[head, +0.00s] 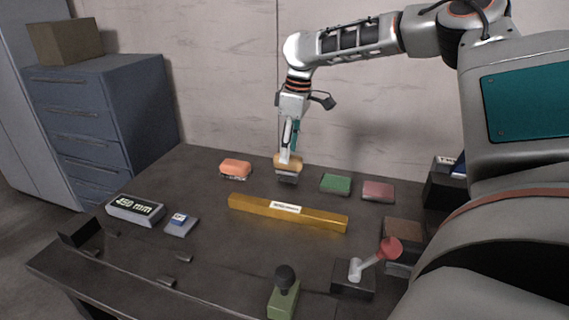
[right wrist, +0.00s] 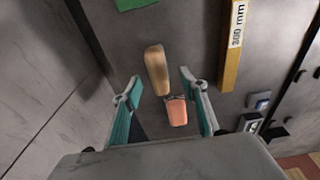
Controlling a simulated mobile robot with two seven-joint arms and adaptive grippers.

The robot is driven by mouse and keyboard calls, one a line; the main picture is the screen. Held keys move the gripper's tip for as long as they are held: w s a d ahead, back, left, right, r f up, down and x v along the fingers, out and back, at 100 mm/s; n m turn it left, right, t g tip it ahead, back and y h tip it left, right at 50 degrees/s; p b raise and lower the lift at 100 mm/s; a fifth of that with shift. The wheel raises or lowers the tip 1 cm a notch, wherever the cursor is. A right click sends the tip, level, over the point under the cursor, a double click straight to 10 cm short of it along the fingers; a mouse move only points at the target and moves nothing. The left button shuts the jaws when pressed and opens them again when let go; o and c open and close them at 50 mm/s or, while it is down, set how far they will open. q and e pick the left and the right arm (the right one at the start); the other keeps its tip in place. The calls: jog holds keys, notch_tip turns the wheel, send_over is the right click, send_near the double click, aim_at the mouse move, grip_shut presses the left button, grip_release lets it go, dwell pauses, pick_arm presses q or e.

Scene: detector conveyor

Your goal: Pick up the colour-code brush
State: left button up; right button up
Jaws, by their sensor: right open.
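A brush (head: 288,178) with a tan wooden back and a grey lower part lies near the back of the dark table. Its tan back (right wrist: 157,70) also shows in the right wrist view. My right gripper (head: 289,156) points down at it from above. In the right wrist view the gripper (right wrist: 161,80) is open, with its teal-padded fingers on either side of the tan back. I cannot tell whether the fingers touch it. The brush's far side is partly hidden by the gripper in the head view. My left gripper is out of view.
An orange block (head: 235,167) lies left of the brush, and green (head: 335,184) and red (head: 378,190) pads lie right. A long yellow bar (head: 250,207) lies in front. A lever (head: 372,262), a green-based knob (head: 284,296) and a display box (head: 136,210) stand nearer.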

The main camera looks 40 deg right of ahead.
aim_at(286, 170)
jog(key=shift+w+a+f+b, duration=0.1)
jog(key=shift+w+f+b, duration=0.15)
jog(key=shift+f, duration=1.75)
jog(key=shift+w+f+b, duration=0.1)
jog(key=shift+w+f, duration=0.15)
jog(key=shift+f, duration=1.7)
grip_shut()
